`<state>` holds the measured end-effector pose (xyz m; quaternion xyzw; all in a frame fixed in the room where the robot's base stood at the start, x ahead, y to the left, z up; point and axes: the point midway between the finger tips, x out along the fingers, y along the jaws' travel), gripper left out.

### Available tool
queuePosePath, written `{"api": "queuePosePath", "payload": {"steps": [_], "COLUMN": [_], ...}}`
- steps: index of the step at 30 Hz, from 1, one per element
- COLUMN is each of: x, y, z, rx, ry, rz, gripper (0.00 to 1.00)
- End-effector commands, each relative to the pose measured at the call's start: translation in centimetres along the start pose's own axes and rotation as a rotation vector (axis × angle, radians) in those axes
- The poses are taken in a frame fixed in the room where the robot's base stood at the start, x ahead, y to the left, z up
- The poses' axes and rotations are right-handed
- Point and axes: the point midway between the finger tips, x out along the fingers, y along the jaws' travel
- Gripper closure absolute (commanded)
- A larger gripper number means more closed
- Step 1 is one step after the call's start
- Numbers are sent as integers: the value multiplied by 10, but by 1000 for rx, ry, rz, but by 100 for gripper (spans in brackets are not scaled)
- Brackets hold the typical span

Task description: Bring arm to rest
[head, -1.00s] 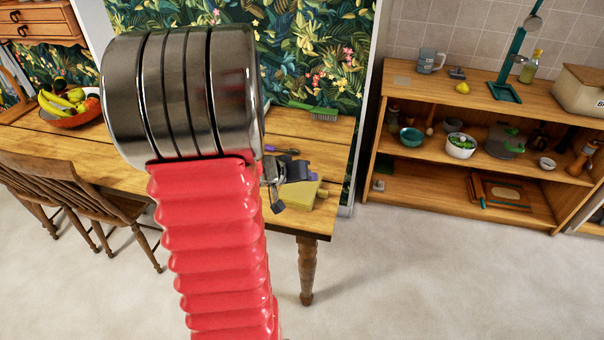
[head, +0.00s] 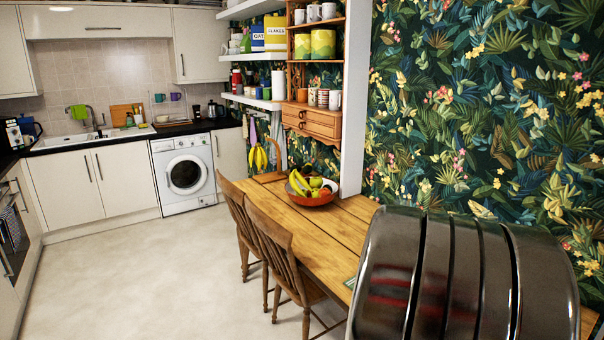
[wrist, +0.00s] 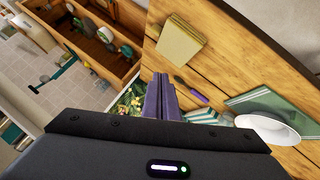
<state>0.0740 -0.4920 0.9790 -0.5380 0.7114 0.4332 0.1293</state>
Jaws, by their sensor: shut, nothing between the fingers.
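My gripper (wrist: 161,80) shows in the wrist view as two purple fingers held together with nothing between them. It is above or beside the wooden table, and its height over the top cannot be told. In the head view, a dark metallic joint of my arm fills the lower right, in front of the table and patterned wall. The gripper itself is not visible there.
The wooden table (head: 300,222) holds a fruit bowl (head: 312,196); two chairs (head: 285,255) stand beside it. In the wrist view, a yellowish block (wrist: 181,42), a purple-handled tool (wrist: 191,91) and a white dish (wrist: 267,128) lie near my fingers. Floor (head: 160,270) at left is clear.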

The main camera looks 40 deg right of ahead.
Motion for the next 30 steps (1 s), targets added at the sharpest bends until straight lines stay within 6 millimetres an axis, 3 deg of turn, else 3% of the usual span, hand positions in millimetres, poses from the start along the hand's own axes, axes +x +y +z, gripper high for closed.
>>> {"api": "queuePosePath", "payload": {"steps": [1, 5, 14, 23, 30], "x": [-18, -58, -150, -242, -315], "y": [-11, -35, -85, -124, -143], "z": [-3, -2, 18, 59, 106], "rx": [-20, -79, -228, -410, -580], "ry": [12, 23, 43, 65, 92], "rz": [-25, -84, -253, -463, -658], "gripper": [100, 100, 100, 100, 100]}}
